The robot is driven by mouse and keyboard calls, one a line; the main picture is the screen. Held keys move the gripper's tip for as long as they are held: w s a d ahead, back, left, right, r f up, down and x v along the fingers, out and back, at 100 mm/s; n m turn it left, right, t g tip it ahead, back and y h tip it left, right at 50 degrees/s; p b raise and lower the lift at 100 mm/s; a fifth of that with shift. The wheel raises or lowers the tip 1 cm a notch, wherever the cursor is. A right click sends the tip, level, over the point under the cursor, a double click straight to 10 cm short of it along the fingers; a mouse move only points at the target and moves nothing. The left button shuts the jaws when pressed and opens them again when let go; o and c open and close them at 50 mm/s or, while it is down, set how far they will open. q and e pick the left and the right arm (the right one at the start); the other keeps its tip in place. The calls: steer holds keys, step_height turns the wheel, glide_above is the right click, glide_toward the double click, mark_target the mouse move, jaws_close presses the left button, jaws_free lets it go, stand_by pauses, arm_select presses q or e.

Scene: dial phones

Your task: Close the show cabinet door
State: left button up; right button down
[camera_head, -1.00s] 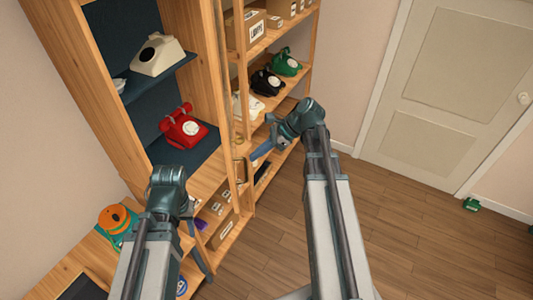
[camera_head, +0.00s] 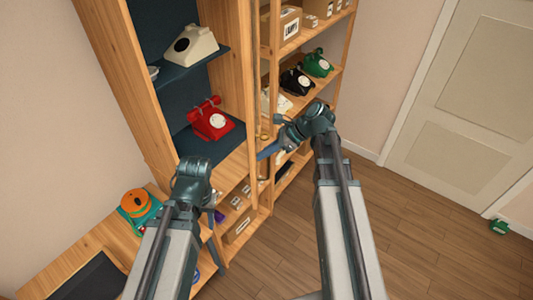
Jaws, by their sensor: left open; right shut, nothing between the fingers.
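The show cabinet (camera_head: 150,100) is a tall wooden case with a dark blue inside, at the upper left. Its front is open to view, and a white phone (camera_head: 190,46) and a red phone (camera_head: 211,119) stand on its shelves. A narrow upright wooden frame (camera_head: 251,80), seen nearly edge-on at the cabinet's right front, looks like its door standing open. My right gripper (camera_head: 267,152) is shut and empty, close to the frame's lower part; I cannot tell if they touch. My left gripper (camera_head: 214,238) is open, low before the cabinet, mostly hidden behind its arm.
An open shelf unit (camera_head: 335,75) with boxes, a black phone (camera_head: 297,80) and a green phone (camera_head: 317,63) stands behind the frame. A low wooden counter (camera_head: 100,240) with an orange-and-teal phone (camera_head: 139,208) is at lower left.

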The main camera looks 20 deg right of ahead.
arm_select(q)
steer(key=shift+s+d+r, duration=0.1)
steer(key=shift+s+d, duration=0.1)
arm_select(e)
steer(key=shift+w+a+r+m+t+h, duration=0.2)
steer(key=shift+w+a+m+t, duration=0.45)
steer(key=shift+w+a, duration=2.95)
steer(key=shift+w+a+f+m+t+h, duration=0.1)
steer(key=shift+w+a+m+t+h, duration=0.7)
steer(key=shift+a, duration=4.8)
steer(key=shift+w+a+r+m+t+y, duration=0.25)
steer(key=shift+w+a+m, duration=0.5)
steer(key=shift+w+a, duration=3.25)
steer(key=shift+s+a+f, duration=0.1)
steer(key=shift+s+a, duration=0.55)
steer(key=shift+a, duration=0.05)
arm_select(q)
step_height(320, 180, up, 7)
steer(key=a+p, duration=0.1)
steer(key=p, duration=0.6)
arm_select(e)
steer(key=s+d+r, duration=0.6)
steer(key=s+d, duration=0.1)
steer(key=s, duration=0.2)
steer(key=shift+s+d+r+g, duration=0.25)
steer(key=shift+d+r+g, duration=0.05)
steer(key=shift+d, duration=0.05)
arm_select(q)
steer(key=shift+s+a, duration=0.1)
steer(key=shift+s, duration=0.05)
